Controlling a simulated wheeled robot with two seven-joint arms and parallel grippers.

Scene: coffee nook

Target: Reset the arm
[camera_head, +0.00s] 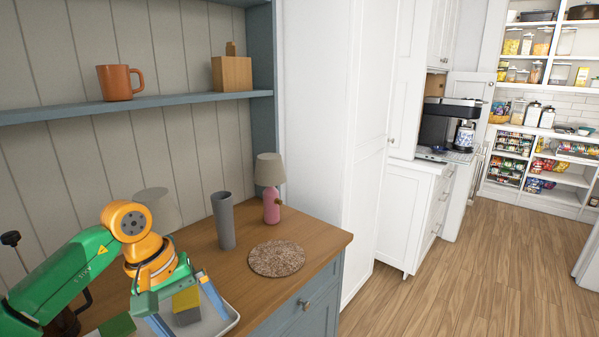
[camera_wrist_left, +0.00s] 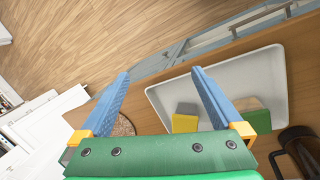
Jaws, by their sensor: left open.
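My left gripper (camera_head: 192,318) comes in from the left on a green and orange arm, its blue fingers spread above a white tray (camera_head: 232,322) on the wooden counter. In the left wrist view the gripper (camera_wrist_left: 160,74) is open, with nothing held between the fingers. A yellow and grey block (camera_head: 186,299) shows between the fingers in the head view. In the wrist view this block (camera_wrist_left: 184,122) lies in the tray (camera_wrist_left: 225,75), beside the right-hand finger. A green block (camera_head: 118,326) is at the tray's left. My right gripper is in neither view.
A grey vase (camera_head: 223,220), a pink lamp (camera_head: 271,190) and a round brown mat (camera_head: 276,258) stand on the counter right of the arm. A shelf (camera_head: 170,101) above holds an orange mug (camera_head: 119,82) and a wooden box (camera_head: 231,73). Open floor (camera_head: 450,275) lies to the right.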

